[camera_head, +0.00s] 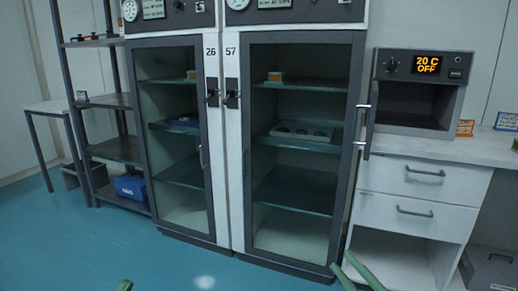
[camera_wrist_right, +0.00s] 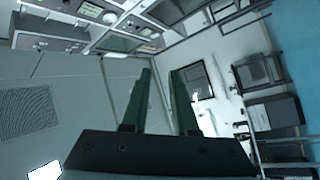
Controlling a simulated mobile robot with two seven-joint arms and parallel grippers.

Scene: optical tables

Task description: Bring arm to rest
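The green fingers of my right gripper (camera_head: 343,261) show at the bottom edge of the head view, in front of the lower right of cabinet 57. In the right wrist view the two fingers of the right gripper (camera_wrist_right: 162,72) stand apart with nothing between them. A small green tip of my left gripper (camera_head: 125,285) shows at the bottom left of the head view. The rest of the left gripper is out of frame, so its opening cannot be told. The arms themselves are mostly hidden.
Glass-fronted cabinets 26 (camera_head: 138,128) and 57 (camera_head: 357,85) stand ahead. A grey oven reading "20 C OFF" (camera_head: 425,88) sits on the right counter (camera_head: 440,150), above drawers (camera_head: 410,180). A rack (camera_head: 120,150) holds a blue box (camera_head: 131,187). Blue floor (camera_head: 70,240) is clear at left.

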